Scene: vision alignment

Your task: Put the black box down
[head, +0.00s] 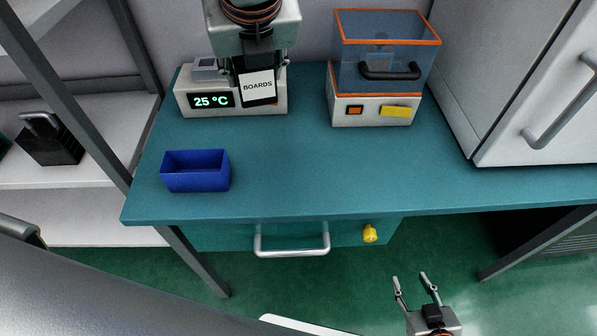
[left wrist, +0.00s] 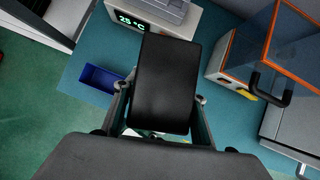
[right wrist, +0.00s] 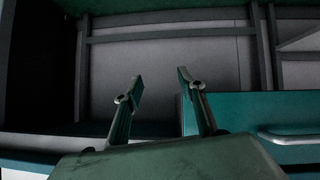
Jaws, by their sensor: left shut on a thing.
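The black box (head: 257,86) with a white "BOARDS" label hangs upright from my left gripper (head: 260,64), which points down over the desk. In the left wrist view the black box (left wrist: 165,85) sits between the two fingers of my left gripper (left wrist: 160,98). In the head view it overlaps the right part of a white device with a "25 °C" display. I cannot tell whether its bottom touches anything. My right gripper (head: 415,281) is open and empty, low in front of the desk; it also shows open in the right wrist view (right wrist: 158,85).
The white device (head: 183,101) and a clear orange-edged case (head: 385,50) stand on the teal desk (head: 310,180). A blue bin (head: 195,180) is at the desk's left front. A white cabinet (head: 530,90) stands right. The desk's middle is clear.

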